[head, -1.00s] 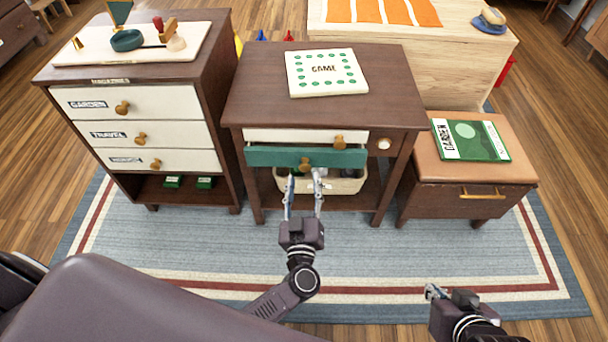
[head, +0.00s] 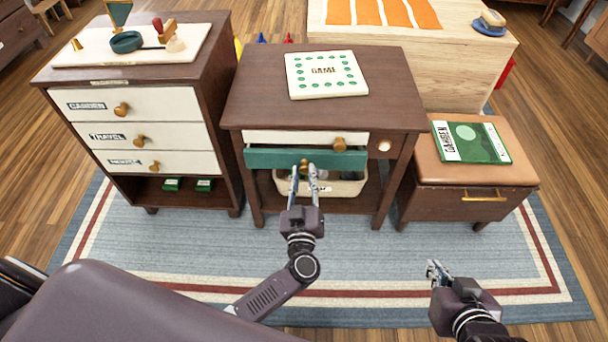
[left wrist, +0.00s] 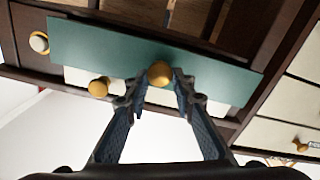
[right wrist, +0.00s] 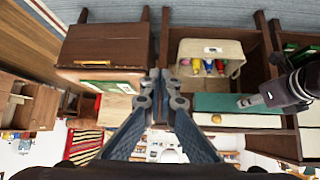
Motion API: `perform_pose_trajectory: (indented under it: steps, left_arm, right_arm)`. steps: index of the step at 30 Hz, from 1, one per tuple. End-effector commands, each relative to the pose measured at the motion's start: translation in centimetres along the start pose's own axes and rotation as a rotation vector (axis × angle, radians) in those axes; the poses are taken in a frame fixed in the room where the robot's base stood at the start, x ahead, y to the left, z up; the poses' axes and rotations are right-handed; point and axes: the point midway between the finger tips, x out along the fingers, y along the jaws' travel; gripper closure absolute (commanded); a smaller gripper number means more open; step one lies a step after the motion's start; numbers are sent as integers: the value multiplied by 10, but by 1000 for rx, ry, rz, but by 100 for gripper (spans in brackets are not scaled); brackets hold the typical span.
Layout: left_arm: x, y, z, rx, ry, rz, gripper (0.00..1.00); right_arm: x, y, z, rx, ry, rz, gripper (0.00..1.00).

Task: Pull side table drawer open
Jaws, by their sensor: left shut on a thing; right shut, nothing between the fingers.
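The side table (head: 270,90) is dark wood and stands in the middle of the head view. Its teal drawer (head: 265,159) sits below a white drawer (head: 290,137), and its front stands slightly forward. The teal drawer front (left wrist: 100,50) also fills the middle of the left wrist view. My left gripper (head: 304,172) is shut on the teal drawer's round wooden knob (left wrist: 160,72); its fingers partly hide the knob in the head view. My right gripper (head: 436,270) is shut and empty, low over the rug at right, apart from the furniture.
A cream bin (head: 347,187) sits beneath the drawers. A game box (head: 326,72) lies on top. The rug (head: 200,250) in front is clear.

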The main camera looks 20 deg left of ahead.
Motion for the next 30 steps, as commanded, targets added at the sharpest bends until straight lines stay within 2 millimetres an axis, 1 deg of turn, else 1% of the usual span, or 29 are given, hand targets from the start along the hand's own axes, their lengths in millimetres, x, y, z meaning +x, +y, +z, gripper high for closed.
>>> perform_pose_trajectory:
  steps: [11,14,20,23,24,27,30]
  left_arm:
    - [-1,0,0,0,0,0,100]
    - [-4,0,0,1,-1,-1,100]
    - [-19,0,-1,0,-3,-2,100]
    - [-32,0,-1,1,-5,-2,100]
    - [-37,1,-1,1,-5,-1,100]
    - [-52,1,-1,0,-6,-2,100]
    - [-67,0,-1,0,-6,-2,100]
  right_arm:
    - [0,0,0,0,-3,0,100]
    - [-2,0,6,1,-31,1,100]
    - [-16,6,49,5,-207,11,100]
    - [-31,9,78,9,-338,18,100]
    - [-39,10,91,11,-396,21,100]
    - [-62,13,121,16,-536,27,100]
    - [-63,13,112,15,-519,26,100]
